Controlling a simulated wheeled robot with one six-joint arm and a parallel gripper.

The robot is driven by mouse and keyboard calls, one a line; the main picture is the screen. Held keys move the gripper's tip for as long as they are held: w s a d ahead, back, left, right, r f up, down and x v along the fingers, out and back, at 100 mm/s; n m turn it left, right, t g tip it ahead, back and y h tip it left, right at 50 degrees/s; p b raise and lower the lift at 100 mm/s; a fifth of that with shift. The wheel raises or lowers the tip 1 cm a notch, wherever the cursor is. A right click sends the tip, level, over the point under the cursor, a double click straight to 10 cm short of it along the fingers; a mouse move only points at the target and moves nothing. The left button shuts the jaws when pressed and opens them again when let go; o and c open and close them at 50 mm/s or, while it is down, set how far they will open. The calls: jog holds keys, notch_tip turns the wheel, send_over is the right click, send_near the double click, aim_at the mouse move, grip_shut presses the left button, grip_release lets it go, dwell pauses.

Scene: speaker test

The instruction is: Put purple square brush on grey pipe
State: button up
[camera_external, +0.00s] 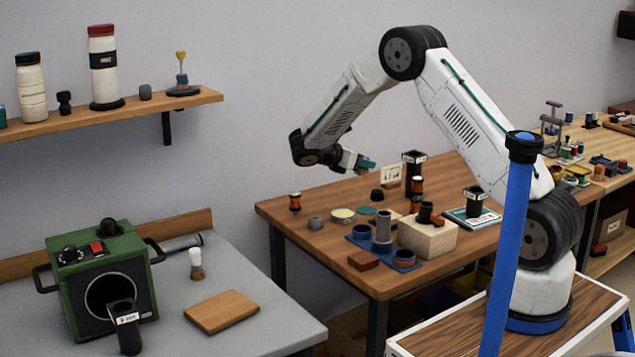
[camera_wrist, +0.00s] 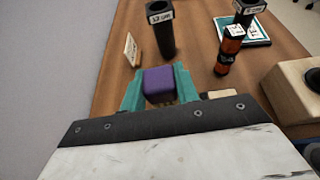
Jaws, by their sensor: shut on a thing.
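My gripper (camera_external: 360,162) is shut on the purple square brush (camera_wrist: 159,84), held between its teal fingers above the wooden table. Only the brush's purple block shows clearly; its bristle side is mostly hidden by the gripper. In the external view, the brush is a small dark patch at the fingertips. An upright grey pipe (camera_external: 383,227) stands on a blue tray (camera_external: 360,240), to the right of and below my gripper. Another grey cylinder (camera_external: 181,244) lies on the grey table at left. I cannot tell which one the task names. Neither shows in the wrist view.
A tall black tube (camera_wrist: 162,30) stands just beyond the brush. A small card (camera_wrist: 132,50) and an orange-and-black bottle (camera_wrist: 228,50) are nearby. A wooden block (camera_external: 427,236) stands right of the grey pipe. A green machine (camera_external: 100,262) sits on the left table.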

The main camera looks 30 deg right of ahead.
jog(key=s+a+r+n+t, duration=0.1)
jog(key=s+a+r, duration=0.1)
jog(key=a+r, duration=0.35)
jog(key=r+n+t+y, duration=0.1)
jog(key=n+t, duration=0.2)
jog(key=t, duration=0.1)
send_over(384, 213)
notch_tip(384, 213, down, 4)
jog(key=shift+s+r, duration=0.1)
jog(key=shift+r, duration=0.15)
jog(key=shift+f, duration=1.95)
jog(key=shift+f, duration=0.2)
jog(key=o, duration=1)
jog(key=shift+c, duration=0.2)
